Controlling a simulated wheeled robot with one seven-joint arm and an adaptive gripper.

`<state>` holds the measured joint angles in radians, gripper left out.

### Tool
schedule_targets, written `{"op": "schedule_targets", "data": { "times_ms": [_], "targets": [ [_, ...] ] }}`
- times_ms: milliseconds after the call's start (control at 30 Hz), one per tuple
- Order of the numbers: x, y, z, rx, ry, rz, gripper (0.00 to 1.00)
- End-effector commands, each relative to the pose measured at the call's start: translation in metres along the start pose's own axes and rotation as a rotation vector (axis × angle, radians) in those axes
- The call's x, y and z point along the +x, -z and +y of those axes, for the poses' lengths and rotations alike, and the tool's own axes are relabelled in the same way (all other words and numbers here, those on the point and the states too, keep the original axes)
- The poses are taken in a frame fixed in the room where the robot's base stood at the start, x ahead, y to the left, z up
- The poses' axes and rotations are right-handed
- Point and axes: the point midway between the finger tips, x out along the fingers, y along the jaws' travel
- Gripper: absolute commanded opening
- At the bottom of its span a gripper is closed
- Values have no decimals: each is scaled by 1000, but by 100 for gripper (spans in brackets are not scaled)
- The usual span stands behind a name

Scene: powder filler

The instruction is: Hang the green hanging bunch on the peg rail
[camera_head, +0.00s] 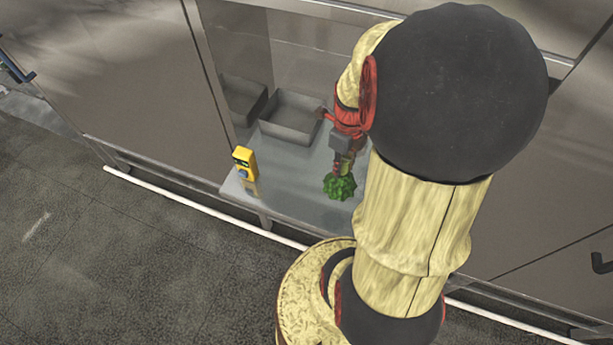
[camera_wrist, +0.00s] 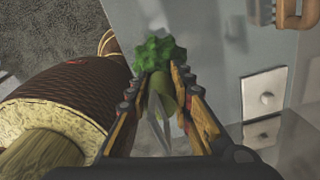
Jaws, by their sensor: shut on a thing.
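The green bunch (camera_head: 340,187) has a leafy, bushy head and hangs just below my gripper (camera_head: 342,168) in the head view, over the grey bench top. In the wrist view the leafy bunch (camera_wrist: 158,52) is between and beyond the fingertips of my gripper (camera_wrist: 161,72), with a green stem part between the fingers. The fingers are closed on it. The head view does not clearly show whether the bunch touches the bench. I cannot make out the peg rail for sure in either view; my arm hides part of the bench.
A grey open tray (camera_head: 291,118) stands behind the gripper on the bench (camera_head: 290,200). A yellow device (camera_head: 244,160) is at the bench's left front. The wrist view shows a white square plate with a round knob (camera_wrist: 264,94) and a brown handle (camera_wrist: 294,14) at the right.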

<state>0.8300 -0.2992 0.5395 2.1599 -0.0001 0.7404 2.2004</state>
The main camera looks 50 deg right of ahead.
Motion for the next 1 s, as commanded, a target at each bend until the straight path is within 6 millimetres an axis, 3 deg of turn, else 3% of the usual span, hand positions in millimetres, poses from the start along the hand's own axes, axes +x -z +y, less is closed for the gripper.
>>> {"op": "schedule_targets", "data": {
  "times_ms": [300,500,833,1000],
  "targets": [
    [35,-71,7,-7,-4,3,0],
    [68,-96,8,-4,-3,3,0],
    [88,-113,9,-3,-1,1,0],
    [110,-114,10,-1,-3,4,0]
  ]
}}
